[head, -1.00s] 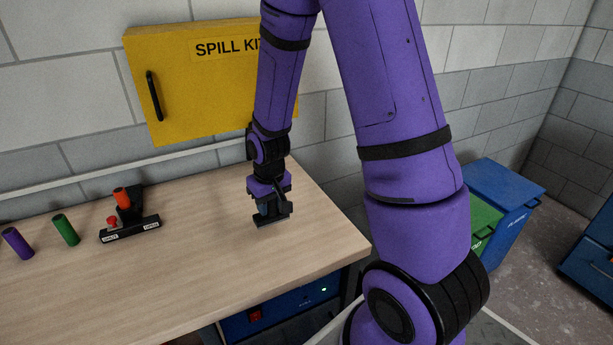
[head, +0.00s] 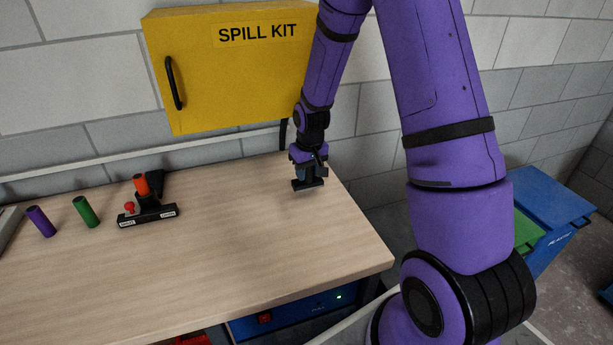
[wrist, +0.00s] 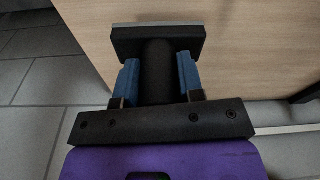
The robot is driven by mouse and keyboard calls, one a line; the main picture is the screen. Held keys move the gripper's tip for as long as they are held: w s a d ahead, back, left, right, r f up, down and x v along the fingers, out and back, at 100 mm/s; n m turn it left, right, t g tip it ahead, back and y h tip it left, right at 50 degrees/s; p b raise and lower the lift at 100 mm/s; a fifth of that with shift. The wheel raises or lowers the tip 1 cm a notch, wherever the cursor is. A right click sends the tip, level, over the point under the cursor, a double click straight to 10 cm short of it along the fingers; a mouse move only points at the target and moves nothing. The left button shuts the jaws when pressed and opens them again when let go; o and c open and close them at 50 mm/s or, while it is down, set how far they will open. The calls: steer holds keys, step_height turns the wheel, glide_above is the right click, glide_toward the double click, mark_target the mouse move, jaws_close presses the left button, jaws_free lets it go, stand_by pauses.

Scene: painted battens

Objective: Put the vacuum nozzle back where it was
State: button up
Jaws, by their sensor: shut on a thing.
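My gripper (head: 308,176) is over the far right part of the wooden bench, below the yellow cabinet's right end. In the wrist view, its two blue fingers (wrist: 158,82) are shut on the black vacuum nozzle (wrist: 158,42), one finger on each side of the round neck. The nozzle's wide flat head sticks out beyond the fingertips. In the head view, the nozzle (head: 309,186) is a small dark bar under the gripper, close above the bench top; I cannot tell whether it touches. No place for the nozzle can be made out clearly.
The wooden bench (head: 230,245) is clear around the gripper. The yellow spill kit cabinet (head: 235,75) hangs behind. Blue bins (head: 560,210) stand right of the bench.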

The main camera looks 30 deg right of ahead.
steer(key=shift+w+d+f, duration=0.1)
steer(key=shift+w+d, duration=0.2)
steer(key=shift+w, duration=0.35)
steer(key=shift+w+d+f, duration=0.1)
steer(key=shift+w+d, duration=0.15)
steer(key=shift+w, duration=0.35)
steer(key=shift+s+f, duration=0.1)
steer(key=shift+f, duration=1.6)
steer(key=o, duration=1)
steer(key=shift+f, duration=0.1)
steer(key=shift+s+r, duration=0.25)
steer(key=shift+r, duration=1.7)
steer(key=shift+s+r, duration=0.2)
steer(key=shift+r, duration=1.7)
